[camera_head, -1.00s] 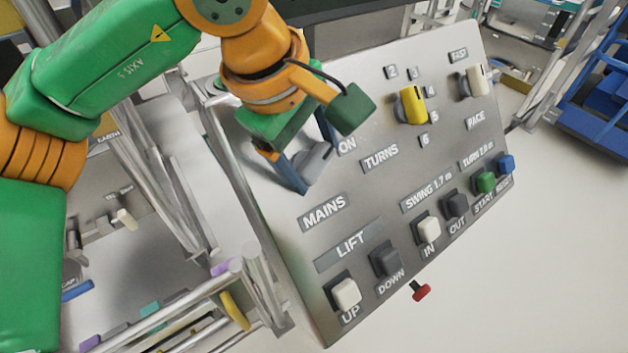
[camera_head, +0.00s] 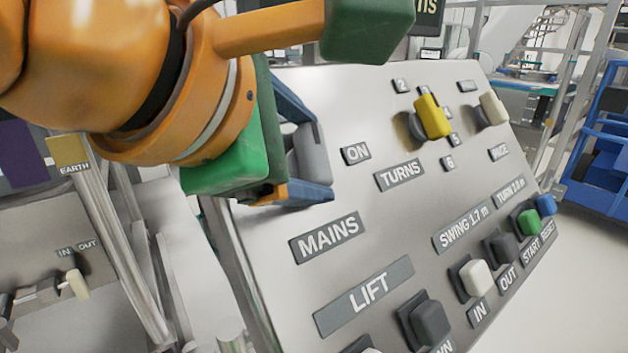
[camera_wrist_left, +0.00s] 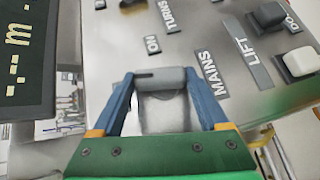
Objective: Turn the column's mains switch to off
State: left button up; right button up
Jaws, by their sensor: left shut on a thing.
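The grey mains switch knob (camera_head: 308,152) sits on the sloped grey panel (camera_head: 390,130), above the MAINS label (camera_head: 327,237) and left of the ON label (camera_head: 356,153). My left gripper (camera_head: 322,158) is shut on the knob, its blue fingers on either side. In the left wrist view the knob (camera_wrist_left: 160,79) spans between the two fingertips, with a dark line on it near the left finger; the ON label (camera_wrist_left: 152,45) is just beyond it. No OFF label shows; my gripper covers part of the panel. My right gripper is not in view.
A yellow turns knob (camera_head: 432,117) and a cream pace knob (camera_head: 492,109) stand at the panel's upper right. Several push buttons, including a green one (camera_head: 529,222), line its lower edge. A dark display (camera_wrist_left: 25,55) stands left in the wrist view.

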pick_arm(q)
jog(key=shift+s+f+n+t+b, duration=0.1)
jog(key=shift+n+t+b, duration=0.95)
jog(key=shift+b, duration=0.3)
jog(key=o, duration=1.2)
jog(key=shift+d, duration=0.1)
jog(key=shift+o, duration=0.2)
